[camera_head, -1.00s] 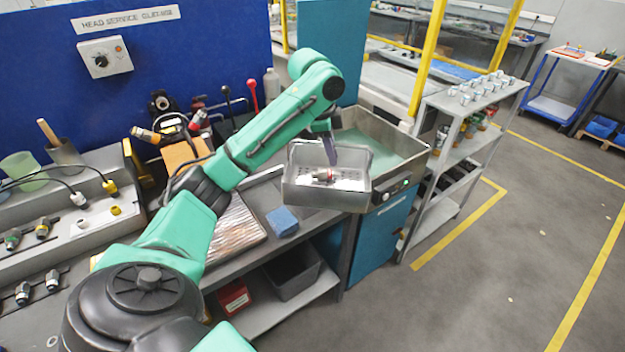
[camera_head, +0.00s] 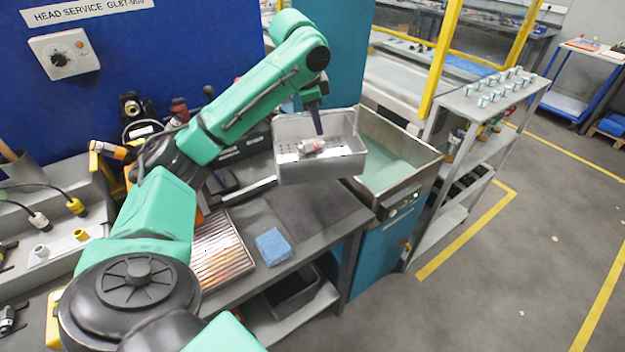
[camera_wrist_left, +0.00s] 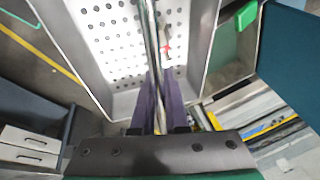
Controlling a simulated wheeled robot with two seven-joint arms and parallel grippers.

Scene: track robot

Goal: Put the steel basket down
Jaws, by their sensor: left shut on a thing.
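The steel basket (camera_head: 325,169) is a grey open tray with a perforated floor, and a small white-and-red part (camera_head: 311,147) lies in it. My left gripper (camera_head: 317,120) reaches down into the basket from above and is shut on it. In the left wrist view the dark fingers (camera_wrist_left: 160,105) close around a thin grey bar over the perforated floor (camera_wrist_left: 105,50) of the basket. The basket looks level and held above the bench's right end, beside the wash tank. Its underside is hidden, so I cannot tell the gap below. My right gripper is out of view.
The tank (camera_head: 425,163) with greenish liquid stands right of the basket. The dark bench top (camera_head: 315,213) is bare in front of it. A blue sponge (camera_head: 273,246) and a ribbed tray (camera_head: 222,262) lie nearer. A grey shelf (camera_head: 468,103) with small parts stands farther right.

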